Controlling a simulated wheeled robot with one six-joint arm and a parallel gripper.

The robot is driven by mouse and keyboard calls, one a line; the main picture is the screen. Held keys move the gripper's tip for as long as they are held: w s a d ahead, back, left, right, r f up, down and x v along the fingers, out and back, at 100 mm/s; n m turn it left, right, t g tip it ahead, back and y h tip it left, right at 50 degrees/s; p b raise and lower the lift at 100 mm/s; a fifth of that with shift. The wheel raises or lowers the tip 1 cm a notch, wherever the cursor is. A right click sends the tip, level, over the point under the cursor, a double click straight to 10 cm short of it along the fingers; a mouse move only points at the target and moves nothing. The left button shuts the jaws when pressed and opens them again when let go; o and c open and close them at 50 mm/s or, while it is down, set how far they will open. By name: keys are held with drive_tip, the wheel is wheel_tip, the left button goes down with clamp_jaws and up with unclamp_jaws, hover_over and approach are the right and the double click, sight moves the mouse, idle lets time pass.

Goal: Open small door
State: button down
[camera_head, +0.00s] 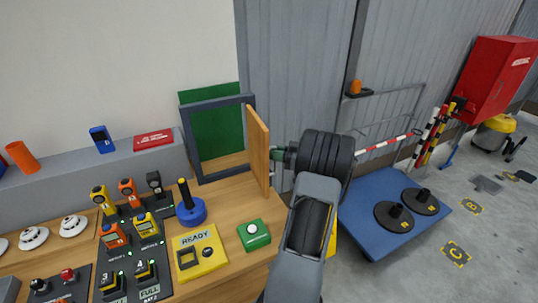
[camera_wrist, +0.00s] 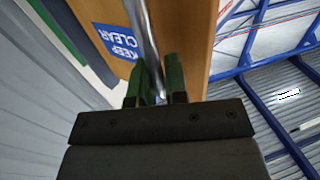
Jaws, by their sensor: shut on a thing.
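The small door (camera_head: 258,150) is an orange-brown wooden panel hinged on a dark square frame (camera_head: 188,144). It stands swung out from the frame, so the green back panel (camera_head: 218,132) shows through the opening. In the wrist view, the door (camera_wrist: 196,50) carries a blue "KEEP CLEAR" label (camera_wrist: 115,41) and a metal bar handle (camera_wrist: 147,48). My gripper (camera_head: 277,155) is at the right side of the door in the head view. In the wrist view, its green fingers (camera_wrist: 160,80) are shut around the handle, one on each side.
A blue platform (camera_head: 375,235) with two black discs stands to the right.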

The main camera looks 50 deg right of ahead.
drive_tip(key=shift+d+r, duration=0.25)
drive_tip(key=shift+d, duration=0.15)
drive_tip(key=shift+r, duration=0.1)
drive_tip(key=c, duration=1.2)
unclamp_jaws()
drive_tip(key=shift+w, duration=0.15)
drive_tip(key=shift+s, duration=0.2)
drive_tip(key=b+v, duration=0.3)
drive_tip(key=v, duration=1)
drive_tip(key=shift+s+d+f, duration=0.25)
drive_tip(key=shift+s+f, duration=0.05)
